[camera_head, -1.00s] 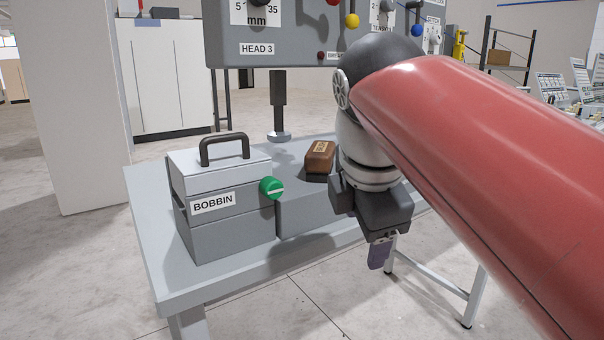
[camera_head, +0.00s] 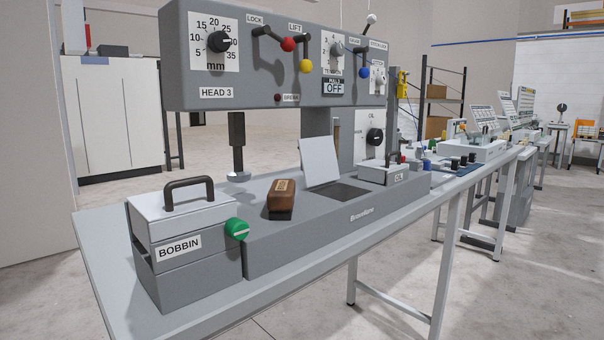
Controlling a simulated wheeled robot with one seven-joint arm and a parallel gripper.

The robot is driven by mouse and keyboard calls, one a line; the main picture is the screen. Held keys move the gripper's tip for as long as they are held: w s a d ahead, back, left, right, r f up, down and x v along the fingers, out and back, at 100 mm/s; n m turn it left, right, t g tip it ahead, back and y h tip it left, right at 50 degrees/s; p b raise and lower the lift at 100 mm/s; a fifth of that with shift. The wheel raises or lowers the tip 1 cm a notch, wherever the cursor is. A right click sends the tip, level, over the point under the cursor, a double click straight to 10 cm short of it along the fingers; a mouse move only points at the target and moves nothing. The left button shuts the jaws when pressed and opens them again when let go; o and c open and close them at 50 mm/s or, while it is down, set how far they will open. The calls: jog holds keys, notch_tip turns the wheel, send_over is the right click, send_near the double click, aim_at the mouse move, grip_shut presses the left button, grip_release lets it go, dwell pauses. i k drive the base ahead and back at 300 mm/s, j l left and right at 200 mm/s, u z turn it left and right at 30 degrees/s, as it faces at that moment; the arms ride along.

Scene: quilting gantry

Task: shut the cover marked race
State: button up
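A light grey flap (camera_head: 320,161) stands open and tilted back over a dark rectangular opening (camera_head: 342,192) in the top of the grey machine bed (camera_head: 320,225). No label shows on this flap, and I cannot read the word race anywhere. The box marked BOBBIN (camera_head: 186,260) has its handled lid (camera_head: 176,213) down. My gripper and arm are out of view.
A brown wooden block or brush (camera_head: 281,203) sits on the bed left of the opening. A green knob (camera_head: 236,229) sticks out beside the bobbin box. The HEAD 3 panel (camera_head: 270,75) with levers and dials overhangs the bed. Floor in front is clear.

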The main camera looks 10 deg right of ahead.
aim_at(319, 160)
jog(key=j+z, duration=0.25)
jog(key=j, duration=0.2)
jog(key=k+j+z, duration=0.2)
jog(key=j, duration=0.2)
jog(key=j+z, duration=0.25)
jog(key=j, duration=0.15)
jog(key=k+j+z, duration=0.2)
jog(key=j, duration=0.2)
jog(key=i+j+z, duration=0.1)
jog(key=j+z, duration=0.35)
jog(key=j, duration=0.6)
jog(key=j+z, duration=0.5)
jog(key=j, duration=0.55)
jog(key=k, duration=0.1)
